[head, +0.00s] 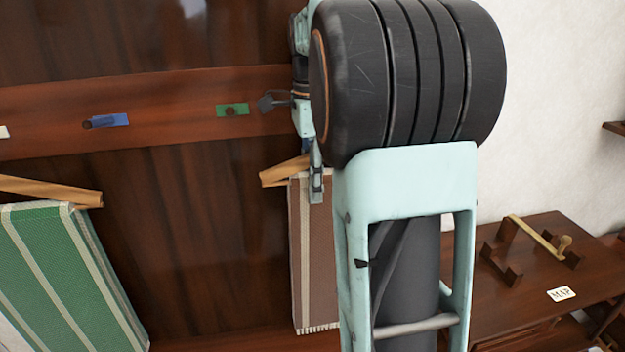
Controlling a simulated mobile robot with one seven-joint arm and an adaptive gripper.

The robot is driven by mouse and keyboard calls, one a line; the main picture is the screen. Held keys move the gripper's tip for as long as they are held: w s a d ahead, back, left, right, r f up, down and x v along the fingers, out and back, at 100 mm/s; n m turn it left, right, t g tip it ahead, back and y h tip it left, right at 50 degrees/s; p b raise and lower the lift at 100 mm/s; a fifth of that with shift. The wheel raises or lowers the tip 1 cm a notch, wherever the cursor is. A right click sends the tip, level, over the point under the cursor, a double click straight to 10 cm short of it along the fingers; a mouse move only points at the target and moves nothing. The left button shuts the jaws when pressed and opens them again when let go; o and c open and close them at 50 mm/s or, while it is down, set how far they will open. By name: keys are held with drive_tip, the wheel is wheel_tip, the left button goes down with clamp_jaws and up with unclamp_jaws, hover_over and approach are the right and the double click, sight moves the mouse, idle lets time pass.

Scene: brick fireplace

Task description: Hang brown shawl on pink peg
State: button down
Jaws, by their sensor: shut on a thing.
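My gripper (316,192) is shut on the hanger at the shawl's top, in front of the dark wood panel. My arm hides the shawl's right part and the rest of the hanger. No pink peg is visible. My arm covers the right part of the peg rail (180,100).
Along the rail are a green-marked peg (232,110), a blue-marked peg (107,121) and a white mark (3,131) at the left edge. A green striped shawl (65,270) on a hanger is at lower left. A wooden cabinet (540,240) with a brass-handled object stands at right.

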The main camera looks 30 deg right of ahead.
drive_tip(key=c, duration=1.2)
unclamp_jaws()
wheel_tip(320, 180, up, 12)
drive_tip(key=shift+r, duration=0.1)
